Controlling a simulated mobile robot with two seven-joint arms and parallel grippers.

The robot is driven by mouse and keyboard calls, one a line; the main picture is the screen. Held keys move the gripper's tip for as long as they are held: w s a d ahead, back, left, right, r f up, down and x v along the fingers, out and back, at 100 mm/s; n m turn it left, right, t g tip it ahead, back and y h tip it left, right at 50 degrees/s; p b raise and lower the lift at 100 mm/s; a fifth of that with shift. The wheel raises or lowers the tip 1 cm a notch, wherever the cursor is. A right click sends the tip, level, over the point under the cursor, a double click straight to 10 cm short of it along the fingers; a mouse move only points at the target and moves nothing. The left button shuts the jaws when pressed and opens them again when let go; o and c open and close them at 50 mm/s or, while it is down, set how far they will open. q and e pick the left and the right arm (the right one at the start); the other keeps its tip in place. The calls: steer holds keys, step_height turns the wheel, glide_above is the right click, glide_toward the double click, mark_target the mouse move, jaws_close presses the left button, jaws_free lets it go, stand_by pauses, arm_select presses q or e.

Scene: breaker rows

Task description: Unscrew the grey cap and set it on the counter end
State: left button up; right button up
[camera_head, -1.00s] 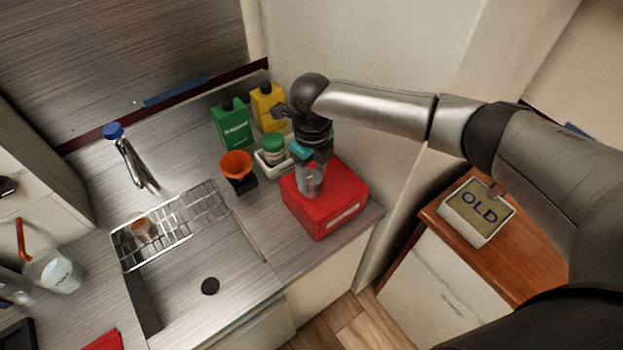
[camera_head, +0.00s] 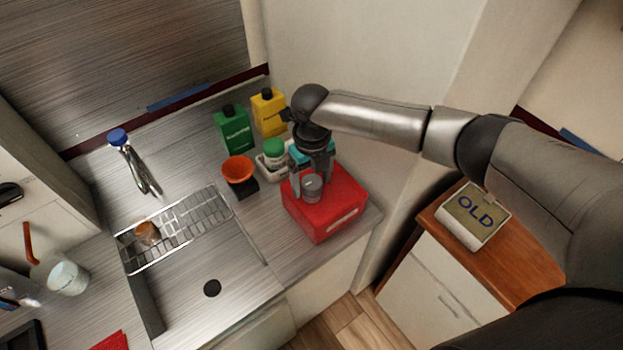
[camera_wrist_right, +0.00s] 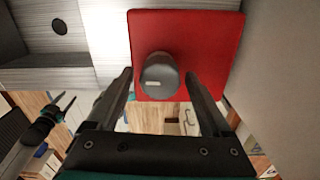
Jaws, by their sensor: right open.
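A round grey cap (camera_head: 311,188) sits on top of the red box (camera_head: 335,214) at the counter end. In the right wrist view the cap (camera_wrist_right: 160,76) has a light mark and lies between and just beyond the fingertips. My right gripper (camera_head: 312,180) points down over the box, and its fingers (camera_wrist_right: 158,80) are open, one on either side of the cap, with gaps showing. Whatever is under the cap is hidden. A dark gripper, seemingly my left (camera_wrist_right: 66,103), shows small at the left of the right wrist view, its thin fingers apart.
The sink rack (camera_head: 185,228) is left. A narrow counter strip (camera_head: 285,250) before the box is bare.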

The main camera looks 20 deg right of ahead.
steer(key=m+p, duration=0.2)
steer(key=m, duration=0.3)
steer(key=shift+r+p, duration=0.15)
steer(key=shift+p, duration=0.25)
steer(key=m+p, duration=0.2)
steer(key=m, duration=0.2)
steer(key=m+p, duration=0.2)
steer(key=m, duration=0.3)
steer(key=shift+m, duration=0.6)
steer(key=c, duration=1.2)
steer(key=shift+n+b, duration=0.45)
steer(key=shift+n, duration=0.85)
